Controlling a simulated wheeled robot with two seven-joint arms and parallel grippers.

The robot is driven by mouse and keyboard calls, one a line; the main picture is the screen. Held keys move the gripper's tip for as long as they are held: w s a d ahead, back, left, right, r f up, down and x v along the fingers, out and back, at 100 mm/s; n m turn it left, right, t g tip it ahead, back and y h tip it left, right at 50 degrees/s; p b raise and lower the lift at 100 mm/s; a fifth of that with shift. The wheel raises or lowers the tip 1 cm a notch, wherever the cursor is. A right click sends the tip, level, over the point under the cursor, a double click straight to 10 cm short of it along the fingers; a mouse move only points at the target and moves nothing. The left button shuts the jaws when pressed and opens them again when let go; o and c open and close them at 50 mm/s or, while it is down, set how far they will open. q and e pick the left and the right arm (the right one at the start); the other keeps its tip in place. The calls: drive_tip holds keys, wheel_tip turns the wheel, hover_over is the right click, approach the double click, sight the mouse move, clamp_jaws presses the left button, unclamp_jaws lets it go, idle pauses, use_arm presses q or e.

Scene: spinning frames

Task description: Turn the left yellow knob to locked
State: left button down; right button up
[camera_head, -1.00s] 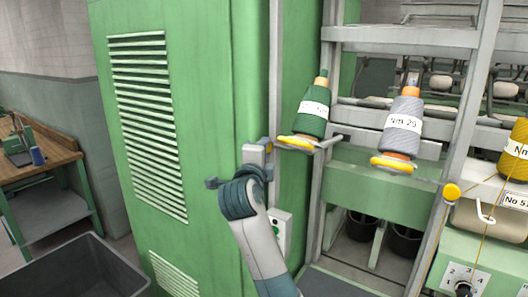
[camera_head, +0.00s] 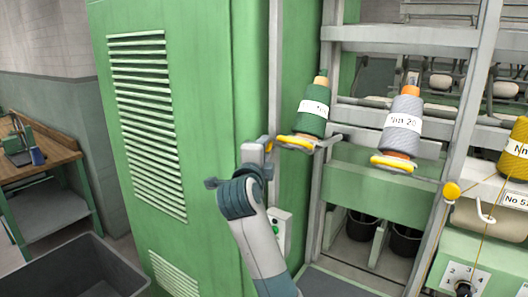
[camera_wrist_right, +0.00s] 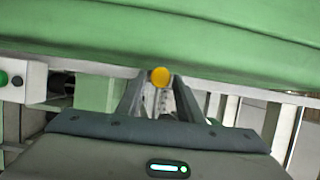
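The left yellow knob (camera_head: 269,145) is a small round knob by the upright post at the right edge of the green cabinet. In the right wrist view the knob (camera_wrist_right: 160,77) shows as a round yellow disc. My right gripper (camera_head: 256,153) is at the knob; in the wrist view its fingertips (camera_wrist_right: 160,80) lie on either side of it. Whether the fingers touch the knob or stand slightly apart from it cannot be told. No mark for the locked position can be made out. My left gripper is not in view.
A second yellow knob (camera_head: 451,191) is on a post at the right. A green spool (camera_head: 311,112) and a grey spool (camera_head: 402,125) stand to the right of my gripper. The green cabinet (camera_head: 200,130) is close on the left. A dark bin (camera_head: 90,270) is at lower left.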

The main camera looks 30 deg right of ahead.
drive_tip(key=b+v, duration=0.6)
drive_tip(key=v, duration=1.1)
drive_tip(key=shift+r, duration=0.1)
